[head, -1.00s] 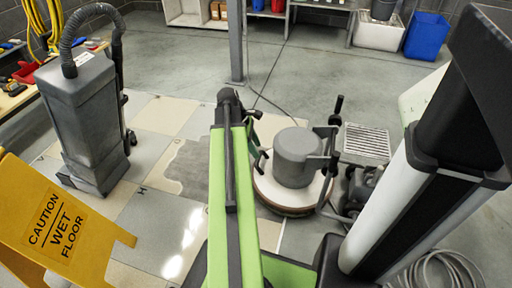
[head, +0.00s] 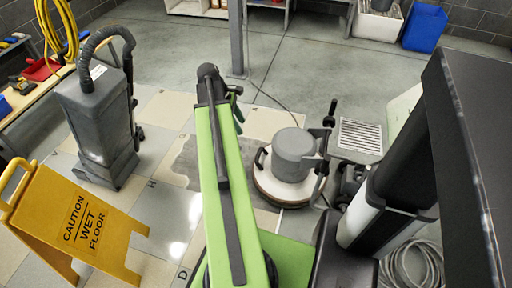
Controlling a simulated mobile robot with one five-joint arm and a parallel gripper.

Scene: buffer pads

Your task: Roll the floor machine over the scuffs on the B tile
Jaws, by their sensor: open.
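The floor machine (head: 294,156) has a grey motor housing on a round pale base and stands upright on the floor, right of my arm. Its dark handle parts show on its right side. My gripper (head: 238,112) is partly hidden at the far end of my green arm. It is open, empty and left of the machine, apart from it. Pale and grey tiles (head: 164,207) cover the floor; one marked H and one marked D show. I cannot read a B. A darker, rough-edged patch (head: 188,165) lies left of my arm, partly hidden by it.
A yellow wet-floor sign (head: 80,225) stands at the lower left, with a grey upright vacuum (head: 98,125) behind it. A grey post (head: 236,40) rises behind my gripper. A floor grate (head: 360,136) and a coiled hose (head: 415,265) are at the right.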

